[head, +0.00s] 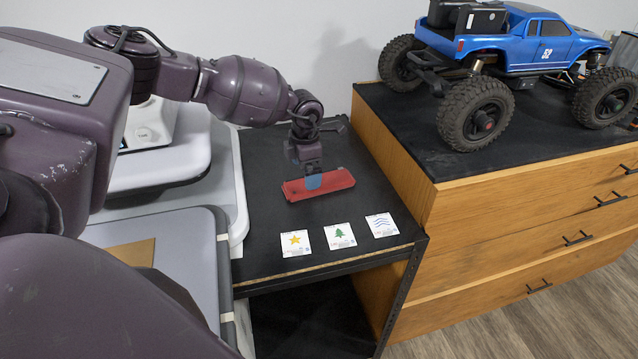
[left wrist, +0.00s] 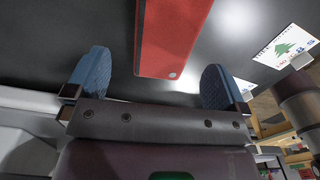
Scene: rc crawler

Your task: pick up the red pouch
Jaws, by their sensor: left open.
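The red pouch (head: 335,182) lies flat on the black shelf top beyond three small cards. My left gripper (head: 313,182) is directly over the pouch, pointing down, and covers part of its middle-left. In the left wrist view the red pouch (left wrist: 172,35) extends between and beyond the two blue fingertips. The left gripper (left wrist: 158,80) is open, with one finger on each side of the pouch and clear space between. How far the fingertips are above the pouch is hard to tell. My right gripper is not in view.
Three cards lie along the shelf's front: a star (head: 295,243), a tree (head: 340,236) and waves (head: 382,225). A wooden drawer cabinet (head: 440,220) stands right, higher, with a blue RC truck (head: 530,45) on it. A white-rimmed tray (head: 236,190) borders the shelf's left.

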